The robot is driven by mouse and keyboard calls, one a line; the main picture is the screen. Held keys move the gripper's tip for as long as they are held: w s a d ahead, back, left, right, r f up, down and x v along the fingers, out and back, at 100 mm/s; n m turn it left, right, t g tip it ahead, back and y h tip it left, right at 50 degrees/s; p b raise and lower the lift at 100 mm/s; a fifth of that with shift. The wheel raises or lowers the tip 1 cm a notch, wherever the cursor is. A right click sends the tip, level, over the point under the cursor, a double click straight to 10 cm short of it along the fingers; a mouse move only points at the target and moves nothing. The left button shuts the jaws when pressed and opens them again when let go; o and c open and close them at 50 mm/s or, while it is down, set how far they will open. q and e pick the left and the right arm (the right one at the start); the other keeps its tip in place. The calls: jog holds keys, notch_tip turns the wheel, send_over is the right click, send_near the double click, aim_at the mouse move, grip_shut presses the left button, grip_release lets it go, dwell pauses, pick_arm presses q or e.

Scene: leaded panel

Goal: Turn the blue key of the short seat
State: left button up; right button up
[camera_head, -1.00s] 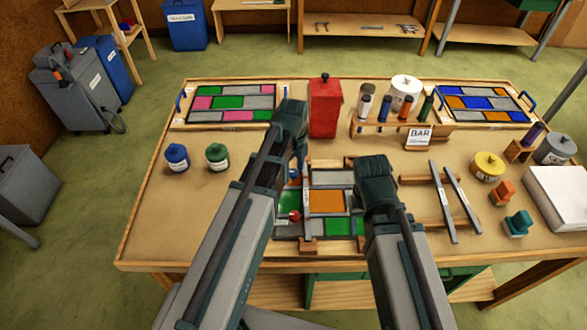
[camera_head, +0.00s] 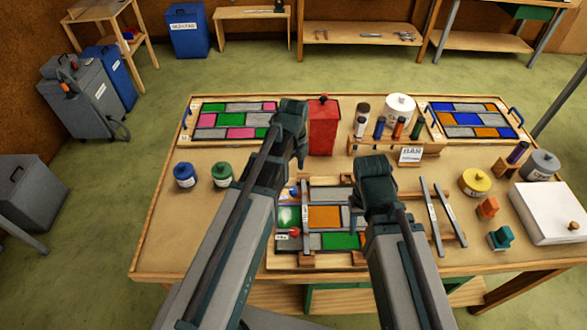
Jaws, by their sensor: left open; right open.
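The leaded panel (camera_head: 324,216) lies in a wooden frame at the near middle of the table, with orange, green and grey panes. A pale upright strip (camera_head: 305,215) crosses its left part. A small red knob (camera_head: 294,232) sits left of this strip. A tiny blue spot (camera_head: 294,191) shows above it, partly behind my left arm; I cannot tell whether it is the blue key. My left gripper (camera_head: 293,135) is open above the panel's far left side. My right gripper (camera_head: 374,188) is open above the panel's right side. The fingertips of both are hard to make out.
A red canister (camera_head: 323,126) stands behind the panel. A rack (camera_head: 392,142) of tubes is at its right. Finished panels lie at the back left (camera_head: 230,118) and back right (camera_head: 473,120). Blue (camera_head: 184,176) and green (camera_head: 222,175) jars stand left; two bars (camera_head: 433,217) lie right.

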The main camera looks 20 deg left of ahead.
pick_arm(q)
notch_tip(320, 180, up, 4)
jog(key=p, duration=0.3)
jog(key=shift+r, duration=0.2)
pick_arm(e)
notch_tip(320, 180, up, 4)
jog(key=shift+r, duration=0.2)
pick_arm(q)
jog(key=s+d+f+n+b, duration=0.3)
jog(key=s+d+n, duration=0.2)
jog(key=s+n, duration=0.2)
jog(key=s+d+f+n+y+b, duration=0.1)
jog(key=s+d+f+n+b, duration=0.3)
jog(key=s+n, duration=0.3)
jog(key=shift+s+d+f+n, duration=0.2)
jog(key=shift+d+n, duration=0.6)
jog(key=shift+n, duration=2)
pick_arm(e)
notch_tip(320, 180, down, 8)
jog(key=shift+r, duration=0.25)
